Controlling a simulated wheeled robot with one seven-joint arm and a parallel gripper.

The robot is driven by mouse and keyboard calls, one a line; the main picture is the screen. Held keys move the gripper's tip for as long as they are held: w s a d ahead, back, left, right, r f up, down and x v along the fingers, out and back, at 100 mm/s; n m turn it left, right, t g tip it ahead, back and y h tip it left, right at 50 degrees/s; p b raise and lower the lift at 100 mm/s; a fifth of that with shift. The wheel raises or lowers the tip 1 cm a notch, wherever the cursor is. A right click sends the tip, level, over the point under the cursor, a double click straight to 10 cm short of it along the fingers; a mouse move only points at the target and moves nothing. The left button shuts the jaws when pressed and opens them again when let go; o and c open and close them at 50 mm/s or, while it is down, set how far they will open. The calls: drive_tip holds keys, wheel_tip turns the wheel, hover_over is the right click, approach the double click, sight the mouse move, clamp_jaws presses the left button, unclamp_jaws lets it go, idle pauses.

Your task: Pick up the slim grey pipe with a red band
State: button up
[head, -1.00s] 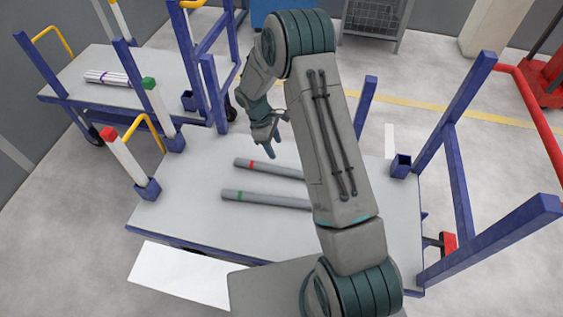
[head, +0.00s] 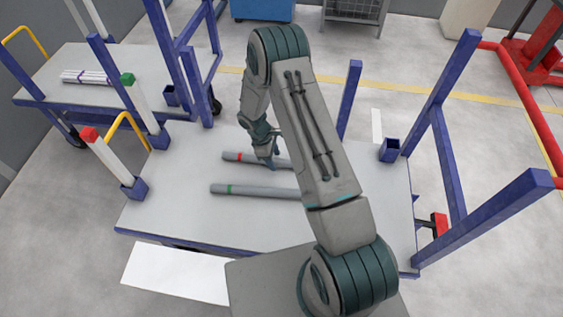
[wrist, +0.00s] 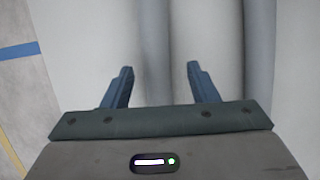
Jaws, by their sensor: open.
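The slim grey pipe with a red band (head: 247,158) lies flat on the cart's table top in the head view. My arm hides its right part. My gripper (head: 272,160) is over this pipe, to the right of the red band. In the wrist view the gripper's two fingers (wrist: 161,78) are apart, with a pale lengthwise strip between them that looks like this pipe (wrist: 153,40). No band shows there. Whether the fingers reach down beside the pipe is hard to tell.
A second grey pipe with a green band (head: 250,190) lies nearer and roughly parallel; a grey strip at the right in the wrist view (wrist: 259,50) appears to be it. Posts with red (head: 89,134) and green (head: 127,79) tops stand left. Blue uprights (head: 349,100) stand behind and right.

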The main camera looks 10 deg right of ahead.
drive_tip(key=shift+x, duration=0.9)
drive_tip(key=c, duration=1.1)
